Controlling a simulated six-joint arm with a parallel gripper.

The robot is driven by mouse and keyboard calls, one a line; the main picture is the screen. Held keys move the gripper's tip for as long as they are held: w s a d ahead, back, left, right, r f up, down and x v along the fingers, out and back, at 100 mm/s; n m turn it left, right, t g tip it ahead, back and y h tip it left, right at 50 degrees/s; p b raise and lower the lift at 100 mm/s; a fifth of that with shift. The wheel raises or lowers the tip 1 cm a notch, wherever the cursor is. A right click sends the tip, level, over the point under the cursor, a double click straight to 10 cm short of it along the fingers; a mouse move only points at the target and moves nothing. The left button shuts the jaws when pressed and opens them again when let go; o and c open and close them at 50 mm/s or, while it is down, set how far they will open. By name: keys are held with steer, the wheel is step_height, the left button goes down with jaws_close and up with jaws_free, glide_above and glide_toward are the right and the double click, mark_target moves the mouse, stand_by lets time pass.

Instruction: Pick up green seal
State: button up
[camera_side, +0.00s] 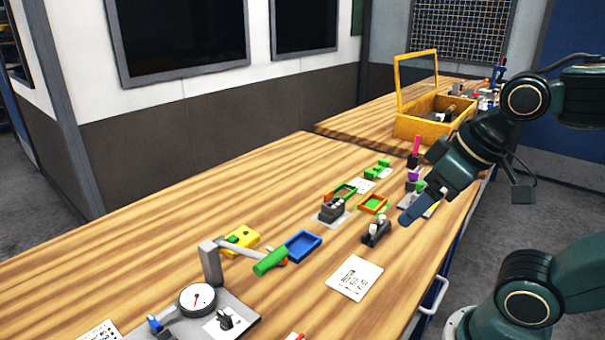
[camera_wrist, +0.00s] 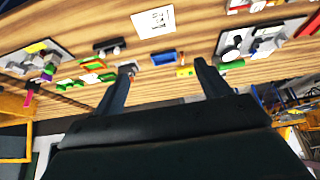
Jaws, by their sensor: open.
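Several green things are in view, and I cannot tell for certain which is the seal. A small green-topped piece (camera_side: 420,186) stands on the plate at the right side of the table, just beyond my gripper. In the wrist view, green pieces (camera_wrist: 66,84) show at the left. My gripper (camera_side: 411,213) hangs above the table's right part, beside the dark block. In the wrist view its two fingers (camera_wrist: 163,64) are wide apart, with nothing held between them.
A blue tray (camera_side: 302,246), a yellow block (camera_side: 243,239) and a dial gauge (camera_side: 197,299) occupy the table's nearer part. A dark block with pegs (camera_side: 376,233) and a printed card (camera_side: 354,278) lie near my gripper. An open yellow box (camera_side: 421,122) stands behind. The table's left is clear.

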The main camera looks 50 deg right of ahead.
steer(key=shift+w+r, duration=0.1)
steer(key=w+d+r+m+g, duration=0.1)
steer(key=w+d+r+m, duration=0.1)
steer(key=w+d+m, duration=0.5)
steer(key=w+d+r+m+g, duration=0.2)
steer(key=w+d, duration=0.1)
steer(key=w, duration=0.8)
steer(key=w+d+f+m+g, duration=0.1)
steer(key=w+d+f+m, duration=0.45)
steer(key=d, duration=0.35)
steer(key=w+d+f+m+g, duration=0.2)
steer(key=w+d+f+m, duration=0.2)
steer(key=w+d+f, duration=0.4)
steer(key=shift+n, duration=0.25)
steer(key=shift+s+d+f, duration=0.2)
steer(key=shift+f, duration=0.9)
steer(key=shift+s+d+f, duration=0.15)
steer(key=shift+d+f, duration=0.05)
steer(key=shift+f, duration=0.95)
steer(key=shift+s+d+f, duration=0.2)
steer(key=shift+f, duration=0.9)
